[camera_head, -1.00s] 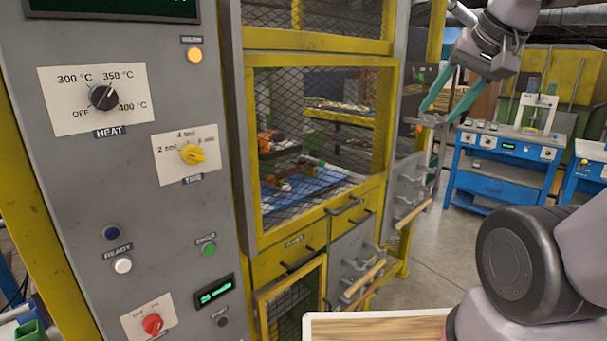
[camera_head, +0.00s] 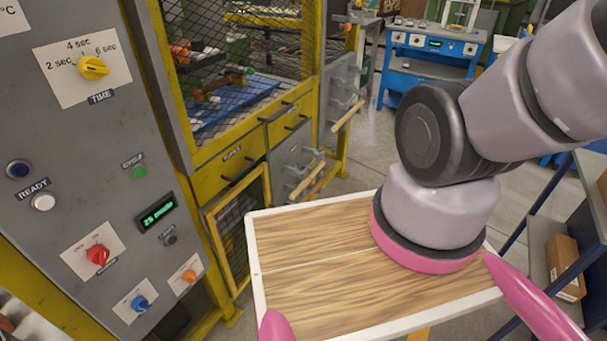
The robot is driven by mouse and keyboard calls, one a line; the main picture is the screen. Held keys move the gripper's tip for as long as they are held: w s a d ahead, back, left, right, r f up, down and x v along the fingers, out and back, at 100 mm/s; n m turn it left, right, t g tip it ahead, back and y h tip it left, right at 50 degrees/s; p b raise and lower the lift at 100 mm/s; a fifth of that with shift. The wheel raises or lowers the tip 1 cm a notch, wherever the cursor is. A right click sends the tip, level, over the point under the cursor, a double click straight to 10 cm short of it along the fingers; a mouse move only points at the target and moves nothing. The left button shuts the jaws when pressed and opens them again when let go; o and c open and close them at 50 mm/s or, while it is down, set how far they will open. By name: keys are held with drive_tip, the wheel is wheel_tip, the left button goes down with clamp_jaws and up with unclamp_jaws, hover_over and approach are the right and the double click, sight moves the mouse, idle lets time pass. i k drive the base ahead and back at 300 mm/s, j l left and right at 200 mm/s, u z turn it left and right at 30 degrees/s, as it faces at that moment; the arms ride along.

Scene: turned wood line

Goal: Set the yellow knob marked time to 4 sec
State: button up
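The yellow knob (camera_head: 93,68) sits on a white plate (camera_head: 72,88) at the upper left of the grey panel. The plate is marked 2 sec at left, 4 sec at top and 6 sec at right, with a TIME label (camera_head: 101,97) below it. The knob's ridge lies roughly level across the plate, and I cannot tell for sure which mark it points to. My gripper is out of the picture. Only the lower part of my arm shows at the right, and nothing of mine touches the knob.
Below are a black button (camera_head: 18,169), a white READY button (camera_head: 43,202), a green CYCLE button (camera_head: 139,172), a lit green display (camera_head: 157,212), and red (camera_head: 97,255), blue (camera_head: 140,303) and orange (camera_head: 188,276) knobs. A yellow mesh cabinet (camera_head: 166,100) stands right of the panel.

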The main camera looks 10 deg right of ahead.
sight(90, 67)
drive_tip(key=u, duration=0.4)
drive_tip(key=j+u, duration=0.1)
drive_tip(key=u, duration=0.65)
drive_tip(key=i+u, duration=0.1)
drive_tip(key=u, duration=0.25)
